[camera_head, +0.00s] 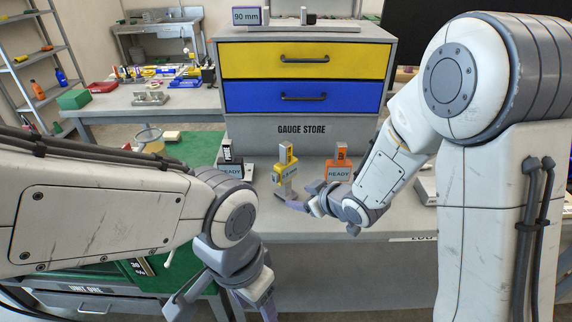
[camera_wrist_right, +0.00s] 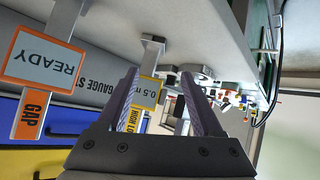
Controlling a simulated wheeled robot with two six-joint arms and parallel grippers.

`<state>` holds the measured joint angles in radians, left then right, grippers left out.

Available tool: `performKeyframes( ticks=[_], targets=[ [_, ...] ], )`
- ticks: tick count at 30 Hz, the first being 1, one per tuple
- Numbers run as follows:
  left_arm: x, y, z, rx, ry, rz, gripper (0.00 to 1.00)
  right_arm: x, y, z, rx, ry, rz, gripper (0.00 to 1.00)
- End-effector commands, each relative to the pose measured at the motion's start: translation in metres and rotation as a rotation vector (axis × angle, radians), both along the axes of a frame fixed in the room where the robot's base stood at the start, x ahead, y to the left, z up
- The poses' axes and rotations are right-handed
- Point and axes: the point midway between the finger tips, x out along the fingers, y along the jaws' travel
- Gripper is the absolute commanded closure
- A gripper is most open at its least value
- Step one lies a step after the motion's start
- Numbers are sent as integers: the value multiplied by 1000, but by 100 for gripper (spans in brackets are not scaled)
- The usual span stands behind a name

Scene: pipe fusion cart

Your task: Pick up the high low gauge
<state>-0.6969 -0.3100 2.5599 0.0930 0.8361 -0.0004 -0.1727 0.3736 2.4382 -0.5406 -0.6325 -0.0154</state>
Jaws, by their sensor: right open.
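The high low gauge (camera_head: 285,172) is a yellow upright piece with a small display, standing on the grey bench in front of the gauge store. In the right wrist view, the high low gauge (camera_wrist_right: 147,92) shows its lettering and a 0.5 reading between my two finger outlines, nearer the left finger. My right gripper (camera_head: 302,199) is open and empty, just in front and to the right of the gauge's base. The wrist view shows the right gripper's fingers (camera_wrist_right: 160,105) spread apart. My left gripper (camera_head: 252,300) hangs low at the bottom edge, partly cut off; its opening is unclear.
A black-and-white READY device (camera_head: 231,160) stands to the left. The gauge store (camera_head: 305,130) rises behind. The bench front (camera_head: 330,226) is bare.

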Motion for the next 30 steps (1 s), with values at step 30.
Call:
performKeyframes(
  ticks=[30],
  targets=[
    [0, 0, 87, 0, 0, 0, 38, 54, 7, 84, 571, -364, 144, 32]
  ],
)
